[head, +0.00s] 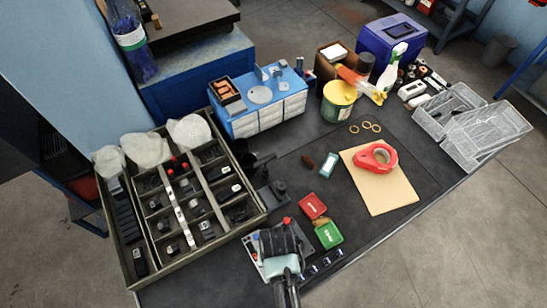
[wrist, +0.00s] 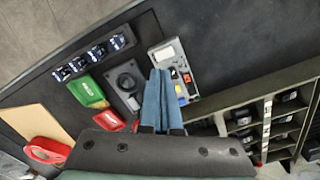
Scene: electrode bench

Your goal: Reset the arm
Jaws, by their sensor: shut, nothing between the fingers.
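My gripper (wrist: 158,75) shows in the wrist view with its two blue fingers together and nothing between them. The fingers point away from the dark gripper body, over the dark bench top. Beside them in the picture are a black plate with a round knob (wrist: 125,82) and a grey device with coloured parts (wrist: 175,68). In the head view my gripper (head: 279,242) is at the near edge of the bench, seen from behind and above. Its fingertips are hidden there, and it covers part of the grey device. I cannot tell the exact height of the fingers above the bench.
A compartmented tray (head: 128,268) is on the left. Red (head: 312,206) and green (head: 329,235) boxes lie just right of my gripper. A red tape roll (head: 376,157) rests on a tan sheet (head: 392,198). Wire baskets (head: 490,140) stand at the right. The right front bench is mostly clear.

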